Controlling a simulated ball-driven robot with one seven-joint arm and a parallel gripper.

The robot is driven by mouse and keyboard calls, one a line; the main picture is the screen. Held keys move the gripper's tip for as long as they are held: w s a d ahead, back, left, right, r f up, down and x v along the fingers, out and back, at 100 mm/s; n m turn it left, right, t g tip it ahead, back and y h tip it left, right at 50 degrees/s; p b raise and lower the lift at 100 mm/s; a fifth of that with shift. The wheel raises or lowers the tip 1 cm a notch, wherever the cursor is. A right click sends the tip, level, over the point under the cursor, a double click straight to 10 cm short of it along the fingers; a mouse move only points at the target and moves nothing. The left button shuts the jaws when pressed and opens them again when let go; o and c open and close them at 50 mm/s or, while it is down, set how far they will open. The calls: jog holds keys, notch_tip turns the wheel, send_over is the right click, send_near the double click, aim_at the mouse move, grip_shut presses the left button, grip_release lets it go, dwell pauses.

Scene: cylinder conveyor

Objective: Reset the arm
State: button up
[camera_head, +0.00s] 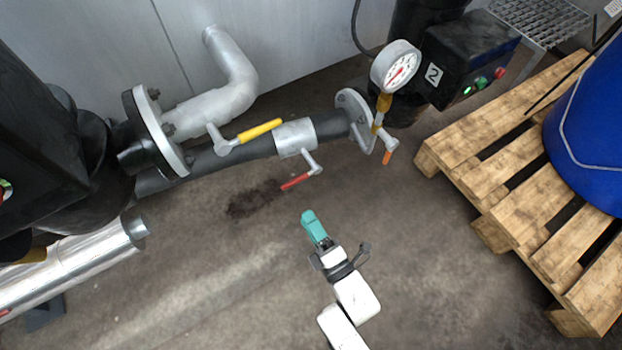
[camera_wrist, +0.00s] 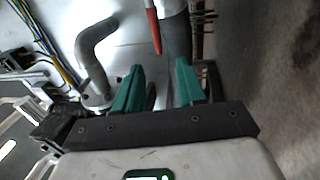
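My gripper (camera_head: 309,214) has teal fingers and sits in the lower middle of the head view, above the concrete floor. It points up and slightly left in the picture, toward the red valve handle (camera_head: 295,182). In the wrist view my gripper (camera_wrist: 160,72) shows its two fingers apart with nothing held between them. The red handle (camera_wrist: 152,30) shows beyond the fingertips, apart from them. The finger gap cannot be made out in the head view.
A dark pipe (camera_head: 235,158) with a yellow handle (camera_head: 260,130) runs beyond my gripper. A pressure gauge (camera_head: 396,66) stands at the upper middle. A wooden pallet (camera_head: 482,131) with a blue barrel (camera_head: 595,130) is on the right. The floor around my arm is clear.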

jog(key=d+f+m+g+h, duration=0.3)
jog(key=d+m+g+h, duration=0.5)
jog(key=d+m, duration=0.7)
jog(key=s+d+r+m+g+h, duration=0.1)
jog(key=s+d+r+m+g, duration=0.3)
jog(key=s, duration=0.3)
jog(key=s+d+r+m+g+h, duration=0.1)
jog(key=s+d+m, duration=0.2)
jog(key=s+d, duration=0.3)
jog(key=s+d+r+m+g+h, duration=0.1)
jog(key=s+d+r+m+g, duration=0.25)
jog(key=s, duration=0.35)
notch_tip(320, 180, up, 34)
jog(key=p, duration=3.5)
jog(key=shift+t, duration=0.35)
